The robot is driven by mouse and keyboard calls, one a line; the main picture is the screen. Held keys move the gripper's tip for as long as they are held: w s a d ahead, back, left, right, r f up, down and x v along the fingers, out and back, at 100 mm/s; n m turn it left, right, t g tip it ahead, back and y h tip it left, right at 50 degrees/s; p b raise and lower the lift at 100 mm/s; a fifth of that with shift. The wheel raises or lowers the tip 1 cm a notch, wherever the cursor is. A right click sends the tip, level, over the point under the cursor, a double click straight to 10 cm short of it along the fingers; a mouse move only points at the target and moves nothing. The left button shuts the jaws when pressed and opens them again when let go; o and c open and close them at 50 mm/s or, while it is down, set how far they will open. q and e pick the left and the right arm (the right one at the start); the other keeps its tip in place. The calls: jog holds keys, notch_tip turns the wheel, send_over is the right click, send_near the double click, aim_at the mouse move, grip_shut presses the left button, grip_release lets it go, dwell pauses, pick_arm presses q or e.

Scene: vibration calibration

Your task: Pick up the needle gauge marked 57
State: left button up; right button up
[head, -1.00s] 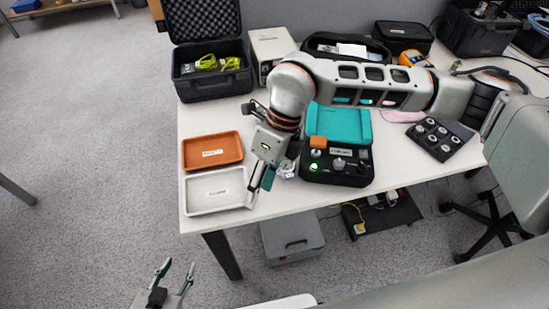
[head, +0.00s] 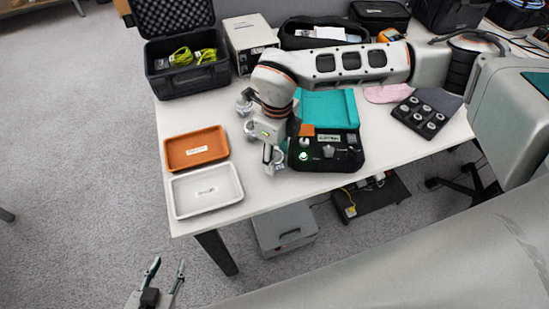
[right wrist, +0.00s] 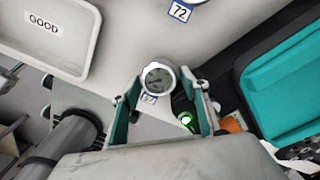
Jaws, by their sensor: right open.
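The needle gauge marked 57 (right wrist: 158,77), a round dial with a blue-edged tag, stands on the table between the fingertips of my right gripper (right wrist: 161,88) in the right wrist view. The fingers are apart, with no clear grip on it. In the head view my right gripper (head: 271,151) points down beside this gauge (head: 278,163), partly hiding it. A tag reading 72 (right wrist: 180,11) shows at the top of the right wrist view, with its gauge mostly cut off. My left gripper (head: 164,278) is open and empty, off the table's front edge.
A black calibration box (head: 330,163) with a lit green button and teal lid (head: 329,108) is right of the right gripper. A white tray (head: 180,214) marked GOOD and an orange tray (head: 195,148) lie left. Other gauges (head: 246,106) stand behind the gripper.

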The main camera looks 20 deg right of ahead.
jog(key=shift+f, duration=0.25)
jog(key=c, duration=1)
jog(key=shift+r, duration=0.1)
notch_tip(320, 180, up, 20)
jog(key=f+p, duration=0.1)
jog(key=p, duration=0.1)
notch_tip(320, 180, up, 5)
jog(key=p, duration=0.2)
send_over(276, 156)
